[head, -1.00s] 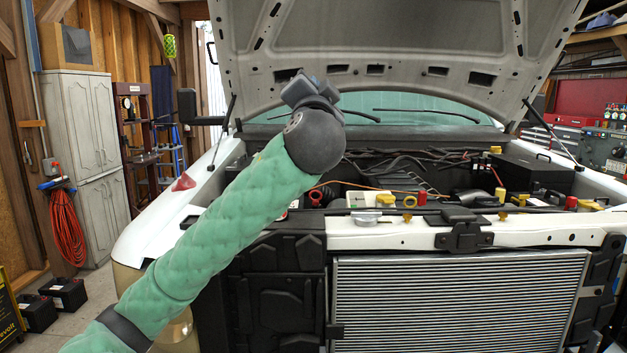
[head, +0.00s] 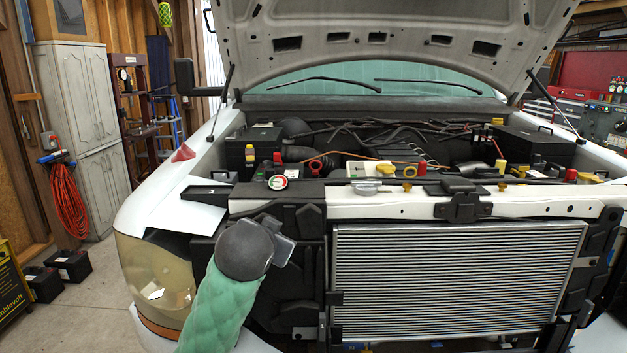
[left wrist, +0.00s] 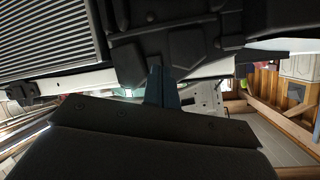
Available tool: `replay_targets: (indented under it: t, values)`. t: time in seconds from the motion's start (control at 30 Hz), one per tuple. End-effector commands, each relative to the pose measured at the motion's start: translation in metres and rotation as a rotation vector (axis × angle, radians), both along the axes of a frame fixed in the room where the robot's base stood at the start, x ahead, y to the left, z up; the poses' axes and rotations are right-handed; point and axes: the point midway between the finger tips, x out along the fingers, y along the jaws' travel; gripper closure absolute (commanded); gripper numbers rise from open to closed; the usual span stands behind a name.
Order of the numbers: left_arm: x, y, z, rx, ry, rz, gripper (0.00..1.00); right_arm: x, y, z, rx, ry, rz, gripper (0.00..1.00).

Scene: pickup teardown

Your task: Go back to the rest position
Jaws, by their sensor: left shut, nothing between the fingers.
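My left arm, in a green padded sleeve (head: 212,315), comes in low at the picture's left in the head view. Its dark rounded wrist end (head: 245,250) is in front of the truck's front, between the headlight and the radiator. The fingers of my left gripper (left wrist: 160,88) show in the left wrist view as a narrow dark pair, shut with nothing between them. Black front panels of the truck (left wrist: 170,45) lie beyond them; I cannot tell the gap. In the head view the fingers are mostly hidden by the wrist. My right gripper is not in view.
The white truck stands with its hood (head: 390,30) raised. The radiator (head: 455,285) is right of my arm, the headlight (head: 155,275) left. The engine bay holds caps, hoses and a black box (head: 533,157). A cabinet (head: 85,135) and black batteries (head: 68,265) stand left, beside open floor.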

Motion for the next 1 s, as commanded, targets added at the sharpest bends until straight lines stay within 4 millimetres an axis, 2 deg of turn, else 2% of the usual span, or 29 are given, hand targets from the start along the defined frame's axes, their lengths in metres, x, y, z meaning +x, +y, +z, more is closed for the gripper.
replay_targets:
  t: [0.03,0.1,0.57,0.77,1.0]
  values:
    - [-0.006,0.003,-0.019,-0.017,0.033,-0.001,1.0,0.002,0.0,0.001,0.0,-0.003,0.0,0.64]
    - [-0.014,0.008,-0.041,-0.037,0.07,0.0,1.0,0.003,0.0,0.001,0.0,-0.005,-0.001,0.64]
    - [-0.08,0.045,-0.185,-0.134,0.321,0.062,1.0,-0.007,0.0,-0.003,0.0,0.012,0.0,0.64]
    - [-0.119,0.059,-0.248,-0.157,0.437,0.103,1.0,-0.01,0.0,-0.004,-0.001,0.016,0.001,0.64]
    - [-0.175,0.072,-0.322,-0.174,0.588,0.149,1.0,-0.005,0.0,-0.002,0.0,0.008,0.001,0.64]
